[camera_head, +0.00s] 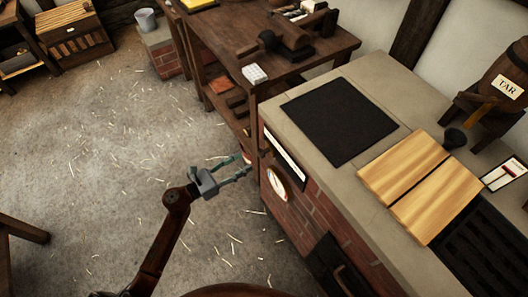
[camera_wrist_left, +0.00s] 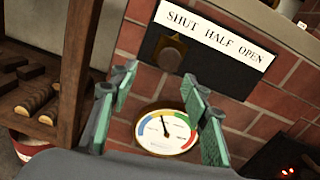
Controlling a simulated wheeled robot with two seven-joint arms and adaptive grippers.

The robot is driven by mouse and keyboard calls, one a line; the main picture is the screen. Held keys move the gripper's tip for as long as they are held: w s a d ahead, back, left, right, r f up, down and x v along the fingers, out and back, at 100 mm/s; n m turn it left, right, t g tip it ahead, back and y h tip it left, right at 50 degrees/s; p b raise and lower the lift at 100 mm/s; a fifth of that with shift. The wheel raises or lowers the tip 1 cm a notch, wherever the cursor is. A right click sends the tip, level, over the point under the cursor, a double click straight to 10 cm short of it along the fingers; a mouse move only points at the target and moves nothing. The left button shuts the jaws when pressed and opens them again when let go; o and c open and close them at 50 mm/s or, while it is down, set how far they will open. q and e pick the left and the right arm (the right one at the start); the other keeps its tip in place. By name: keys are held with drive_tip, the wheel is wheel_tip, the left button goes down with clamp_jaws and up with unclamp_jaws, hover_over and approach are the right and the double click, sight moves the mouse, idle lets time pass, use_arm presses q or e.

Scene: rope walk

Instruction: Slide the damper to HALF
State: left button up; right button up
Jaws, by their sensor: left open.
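The damper's dark slot plate (camera_wrist_left: 222,77) is on the brick front of the hearth, below a white label (camera_wrist_left: 215,36) reading SHUT, HALF, OPEN. The brown damper knob (camera_wrist_left: 172,52) sits at the left end, under SHUT. My left gripper (camera_head: 243,166) is open and empty, just left of the brick front. In the left wrist view my left gripper (camera_wrist_left: 160,78) has its fingers spread on both sides below the knob, apparently not touching it. My right gripper is not in view.
A round dial gauge (camera_wrist_left: 166,131) is on the bricks below the plate. A wooden workbench (camera_wrist_left: 75,70) stands close on the left. A dark fire door (camera_head: 335,265) is further along the brick front. The floor (camera_head: 110,150) left of my arm is open.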

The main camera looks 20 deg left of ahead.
sight(258, 154)
use_arm(q)
drive_tip(key=shift+m, duration=0.9)
drive_tip(key=shift+s+d+r+b+x, duration=0.15)
drive_tip(key=shift+r+b+x, duration=0.1)
drive_tip(key=shift+x, duration=1.15)
drive_tip(key=shift+s+d+r+b+x, duration=0.1)
drive_tip(key=shift+d+b+x, duration=0.1)
drive_tip(key=shift+x, duration=1.15)
drive_tip(key=shift+s+d+r+b+x, duration=0.1)
drive_tip(key=shift+r+b+x, duration=0.15)
drive_tip(key=shift+x, duration=1.15)
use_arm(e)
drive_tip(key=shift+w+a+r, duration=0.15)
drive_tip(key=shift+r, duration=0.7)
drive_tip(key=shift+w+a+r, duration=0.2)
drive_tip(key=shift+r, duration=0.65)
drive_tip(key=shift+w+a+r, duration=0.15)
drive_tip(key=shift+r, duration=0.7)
use_arm(q)
drive_tip(key=shift+c, duration=0.5)
clamp_jaws()
